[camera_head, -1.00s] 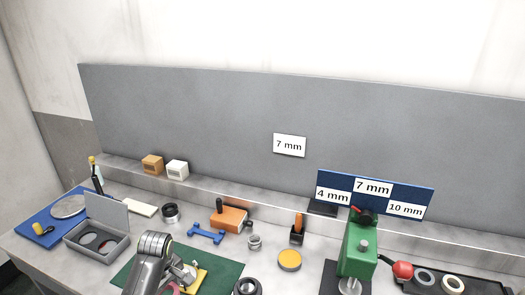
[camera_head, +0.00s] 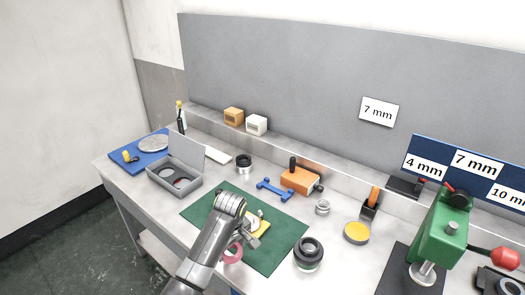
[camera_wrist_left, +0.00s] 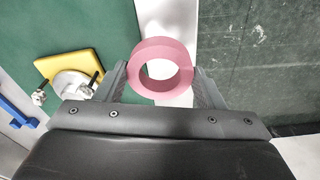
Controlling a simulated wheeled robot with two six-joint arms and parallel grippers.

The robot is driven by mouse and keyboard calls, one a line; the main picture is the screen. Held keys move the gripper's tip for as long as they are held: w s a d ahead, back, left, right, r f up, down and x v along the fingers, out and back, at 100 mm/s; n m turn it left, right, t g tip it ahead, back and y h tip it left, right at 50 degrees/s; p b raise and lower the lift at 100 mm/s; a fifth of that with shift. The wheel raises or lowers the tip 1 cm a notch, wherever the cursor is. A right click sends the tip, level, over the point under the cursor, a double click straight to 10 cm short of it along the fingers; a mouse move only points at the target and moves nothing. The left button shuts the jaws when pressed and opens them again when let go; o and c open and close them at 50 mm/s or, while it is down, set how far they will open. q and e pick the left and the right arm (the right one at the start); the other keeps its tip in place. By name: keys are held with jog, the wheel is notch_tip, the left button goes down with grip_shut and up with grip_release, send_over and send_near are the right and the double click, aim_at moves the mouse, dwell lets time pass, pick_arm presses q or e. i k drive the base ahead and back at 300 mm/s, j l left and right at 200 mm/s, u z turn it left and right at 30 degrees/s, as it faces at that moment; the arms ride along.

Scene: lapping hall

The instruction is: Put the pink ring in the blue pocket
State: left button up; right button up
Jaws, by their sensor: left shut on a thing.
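My left gripper (camera_head: 238,244) is shut on the pink ring (camera_head: 233,256), near the front edge of the green mat. In the left wrist view the ring (camera_wrist_left: 160,46) sits between the two fingers, with its hole facing the camera; mat, pale bench edge and dark floor show behind it. I cannot clearly make out a blue pocket. A blue panel (camera_head: 433,148) with labels 4 mm, 7 mm and 10 mm stands at the right. A flat blue mat or tray (camera_head: 118,165) lies at the far left. My right gripper is not in view.
The green mat (camera_head: 275,258) carries a yellow block (camera_head: 262,229) with a metal part, close to the gripper. An open grey box (camera_head: 160,184), an orange block (camera_head: 300,180), a blue bracket (camera_head: 272,188), a dark ring (camera_head: 308,255) and a green press (camera_head: 440,225) stand around.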

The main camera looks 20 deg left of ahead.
aim_at(182, 185)
jog(key=j+z, duration=0.2)
jog(key=j, duration=0.9)
jog(key=i+j, duration=0.1)
jog(key=j, duration=0.25)
jog(key=i+j+z, duration=0.15)
jog(key=j, duration=0.6)
jog(key=i+j+z, duration=0.15)
jog(key=i, duration=0.15)
